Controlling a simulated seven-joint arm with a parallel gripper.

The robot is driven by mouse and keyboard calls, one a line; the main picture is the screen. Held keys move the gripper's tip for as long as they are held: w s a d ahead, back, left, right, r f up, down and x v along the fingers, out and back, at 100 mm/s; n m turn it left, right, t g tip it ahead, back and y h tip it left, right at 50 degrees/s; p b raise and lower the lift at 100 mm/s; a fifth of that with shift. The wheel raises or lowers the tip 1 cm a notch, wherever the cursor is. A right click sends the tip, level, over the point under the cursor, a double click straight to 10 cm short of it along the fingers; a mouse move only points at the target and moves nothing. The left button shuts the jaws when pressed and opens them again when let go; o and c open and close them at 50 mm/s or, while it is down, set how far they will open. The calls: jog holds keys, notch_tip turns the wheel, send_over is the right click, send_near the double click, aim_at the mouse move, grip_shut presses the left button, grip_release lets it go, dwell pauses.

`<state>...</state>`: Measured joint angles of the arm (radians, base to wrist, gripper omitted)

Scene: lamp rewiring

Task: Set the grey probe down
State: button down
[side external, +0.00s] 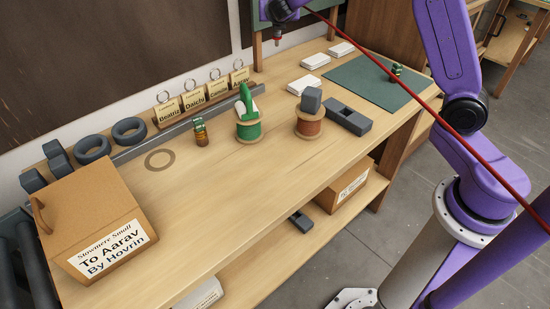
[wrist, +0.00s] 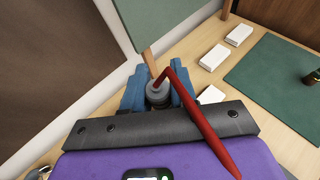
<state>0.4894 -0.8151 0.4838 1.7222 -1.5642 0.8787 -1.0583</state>
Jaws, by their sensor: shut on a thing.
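In the wrist view, my gripper (wrist: 158,88) has two blue fingers shut on the grey probe (wrist: 157,95), a round grey body with a red cable (wrist: 190,105) attached. In the side view, my gripper's end is at the top edge and partly cut off, with the dark grey probe (side external: 281,13) below it, held above the back of the wooden table (side external: 270,175). The red cable (side external: 420,100) runs from there down to the right. The probe's lower end is hidden in the wrist view.
A green mat (side external: 368,84) and several white blocks (side external: 316,61) lie at the table's right. A green spool (side external: 248,127), a copper spool (side external: 309,124) and a grey holder (side external: 348,117) stand mid-table. A cardboard box (side external: 95,215) fills the left front. The table's front middle is clear.

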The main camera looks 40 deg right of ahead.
jog(key=s+a+r+n+t+y, duration=0.1)
jog(key=s+a+n+y, duration=0.1)
jog(key=s+a, duration=0.45)
jog(key=s+a+n+t+y, duration=0.1)
jog(key=s+a, duration=0.2)
jog(key=a, duration=0.6)
jog(key=s+a+n+t+y, duration=0.1)
jog(key=s+a+n+y, duration=0.15)
jog(key=s+a, duration=0.4)
jog(key=s+a+n+y, duration=0.2)
jog(key=s+a+y, duration=0.1)
jog(key=s, duration=0.7)
jog(key=shift+w+f, duration=0.15)
jog(key=shift+f, duration=10.25)
jog(key=shift+f, duration=0.2)
jog(key=c, duration=0.9)
grip_release()
